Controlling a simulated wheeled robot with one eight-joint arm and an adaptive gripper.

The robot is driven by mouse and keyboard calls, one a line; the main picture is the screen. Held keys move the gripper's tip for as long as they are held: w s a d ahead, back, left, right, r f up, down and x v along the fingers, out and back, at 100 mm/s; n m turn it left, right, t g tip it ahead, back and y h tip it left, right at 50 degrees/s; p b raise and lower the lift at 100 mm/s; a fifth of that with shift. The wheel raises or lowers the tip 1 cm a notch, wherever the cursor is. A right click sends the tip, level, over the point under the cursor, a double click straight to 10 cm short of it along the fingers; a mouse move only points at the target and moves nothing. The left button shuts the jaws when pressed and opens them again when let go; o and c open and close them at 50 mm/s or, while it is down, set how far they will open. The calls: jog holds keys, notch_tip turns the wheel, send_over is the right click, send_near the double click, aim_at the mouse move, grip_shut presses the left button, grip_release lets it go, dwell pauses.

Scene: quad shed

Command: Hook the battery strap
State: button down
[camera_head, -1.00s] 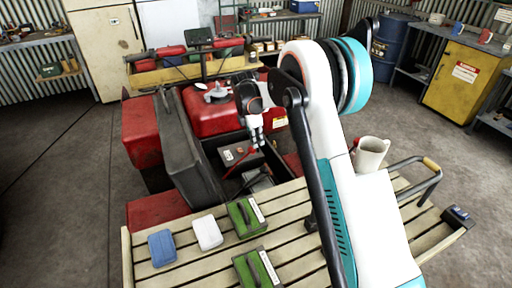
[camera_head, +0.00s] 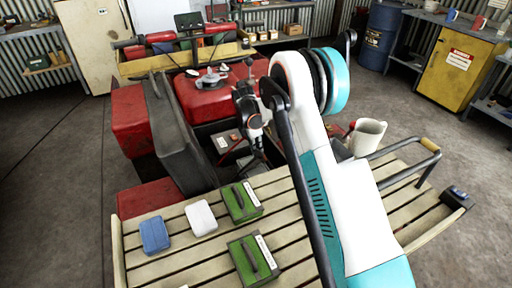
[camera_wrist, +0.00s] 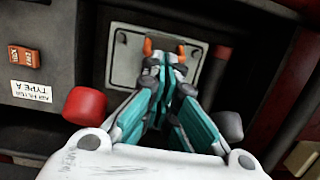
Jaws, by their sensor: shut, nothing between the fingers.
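My gripper (camera_head: 258,148) reaches down into the open bay of the red quad (camera_head: 200,102). In the wrist view its teal fingers (camera_wrist: 165,50) are drawn together, empty, with orange tips over a grey plate (camera_wrist: 155,62) in the bay. A red cap (camera_wrist: 85,105) and a grey cap (camera_wrist: 229,127) show on either side of the fingers; I cannot tell what they belong to. A dark part with a pale label (camera_head: 225,141) sits in the bay, left of my gripper. I cannot make out the battery strap or its hook; my arm and gripper cover part of the bay.
The dark raised seat (camera_head: 182,145) stands left of the bay. An orange fuse-like part (camera_wrist: 24,57) sits above an air filter label (camera_wrist: 34,92).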

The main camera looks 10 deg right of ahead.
jog(key=shift+y, duration=0.8)
jog(key=d+f+b, duration=0.1)
jog(key=d+f, duration=0.2)
jog(key=f, duration=0.1)
jog(key=shift+w+d+b, duration=0.35)
jog(key=shift+w+d, duration=0.05)
